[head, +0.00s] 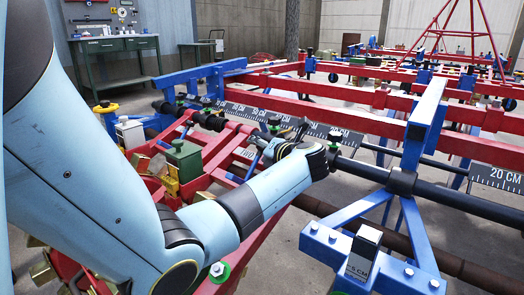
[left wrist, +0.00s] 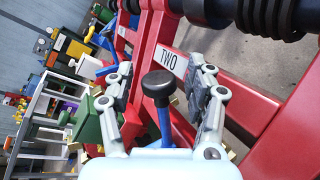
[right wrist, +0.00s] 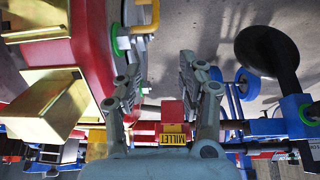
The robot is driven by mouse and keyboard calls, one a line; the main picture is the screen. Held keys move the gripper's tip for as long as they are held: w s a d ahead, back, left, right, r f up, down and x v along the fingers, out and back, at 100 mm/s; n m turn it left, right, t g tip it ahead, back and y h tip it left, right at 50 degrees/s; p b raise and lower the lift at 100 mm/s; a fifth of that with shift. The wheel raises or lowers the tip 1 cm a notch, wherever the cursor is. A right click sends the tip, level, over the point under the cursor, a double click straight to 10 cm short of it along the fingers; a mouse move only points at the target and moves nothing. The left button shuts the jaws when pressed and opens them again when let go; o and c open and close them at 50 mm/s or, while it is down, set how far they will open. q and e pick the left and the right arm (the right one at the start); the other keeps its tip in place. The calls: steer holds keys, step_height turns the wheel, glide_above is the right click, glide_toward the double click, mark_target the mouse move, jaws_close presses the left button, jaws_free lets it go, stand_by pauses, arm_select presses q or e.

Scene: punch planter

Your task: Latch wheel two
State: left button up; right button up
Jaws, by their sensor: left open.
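In the left wrist view, a blue lever (left wrist: 165,125) with a black knob (left wrist: 157,88) stands in front of a red frame bar (left wrist: 183,90) with a white label reading TWO (left wrist: 169,55). My left gripper (left wrist: 163,78) is open. Its fingers lie on either side of the knob in the picture, with a gap on both sides.
A long black bar (head: 460,205) and a blue stand (head: 415,235) are right of my left gripper. A green box (head: 184,160) is left of it. In the right wrist view, a yellow MILLET label (right wrist: 177,135) and a brass box (right wrist: 45,105) are near the right gripper.

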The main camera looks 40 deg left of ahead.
arm_select(q)
steer(key=c, duration=1.1)
jaws_close()
steer(key=shift+f, duration=0.1)
steer(key=shift+s, duration=0.1)
